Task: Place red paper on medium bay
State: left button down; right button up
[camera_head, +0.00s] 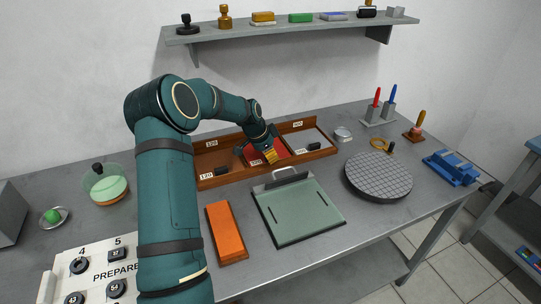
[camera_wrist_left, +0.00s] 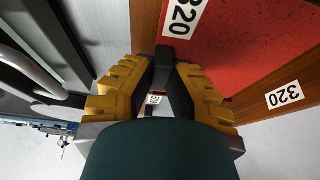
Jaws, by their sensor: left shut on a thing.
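The red paper (camera_head: 252,154) lies flat in the middle bay of a wooden tray (camera_head: 234,178). That bay carries the label 320 (camera_head: 256,162). In the left wrist view the red paper (camera_wrist_left: 255,35) fills the bay beside wooden walls labelled 320. My left gripper (camera_head: 271,157) is low over the middle bay and hides part of the paper. In the wrist view its yellow fingers close on a small dark block (camera_wrist_left: 166,62) with a small white label. Whether the block touches the paper is unclear. My right gripper is not in view.
In front are an orange block (camera_head: 226,232) and a green board with a clip (camera_head: 300,212). A round grey disc (camera_head: 379,176) stands to the right. A shelf (camera_head: 290,30) hangs behind.

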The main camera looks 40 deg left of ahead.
pick_arm(q)
jog(key=shift+f, duration=0.15)
jog(key=c, duration=1.1)
grip_release()
jog(key=shift+s+a+r, duration=0.1)
jog(key=shift+a+r, duration=0.05)
jog(key=shift+r, duration=0.4)
jog(key=p+v, duration=0.1)
jog(key=v, duration=1)
jog(key=shift+r+p, duration=0.1)
jog(key=shift+p, duration=0.3)
